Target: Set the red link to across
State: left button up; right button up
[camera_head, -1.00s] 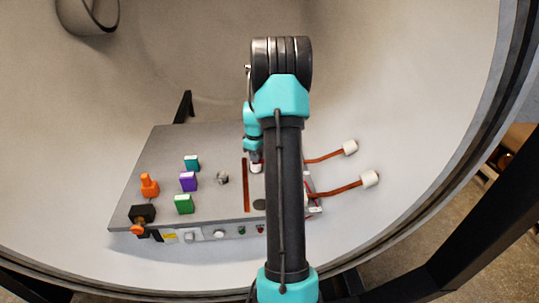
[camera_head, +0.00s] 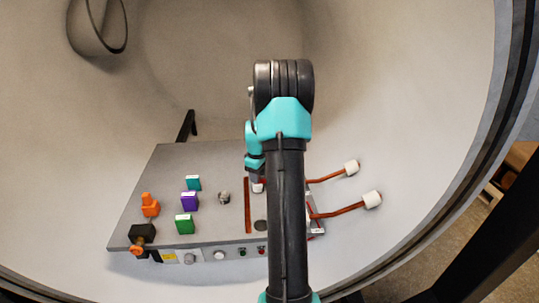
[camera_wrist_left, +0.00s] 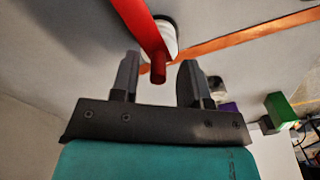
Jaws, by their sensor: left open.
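The red link (camera_wrist_left: 146,30) is a red bar in the left wrist view, running from the top edge down to an end between my left gripper's fingers. It lies in front of a round white post (camera_wrist_left: 170,38). My left gripper (camera_wrist_left: 160,62) is open, with a dark finger on each side of the link's end. I cannot tell whether either finger touches it. In the head view my left arm covers most of the link and the gripper; a small white piece (camera_head: 258,187) shows at the arm's left side. My right gripper is not in view.
The grey panel (camera_head: 160,180) carries teal (camera_head: 193,183), purple (camera_head: 189,201) and green (camera_head: 184,224) blocks, an orange piece (camera_head: 150,205) and a copper strip (camera_head: 247,205). Copper rods with white ends (camera_head: 371,200) stick out right. The curved chamber wall (camera_head: 400,110) surrounds it.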

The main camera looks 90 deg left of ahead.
pick_arm(q)
notch_tip(320, 180, up, 17)
dwell(0.4)
jog(key=shift+f, duration=0.2)
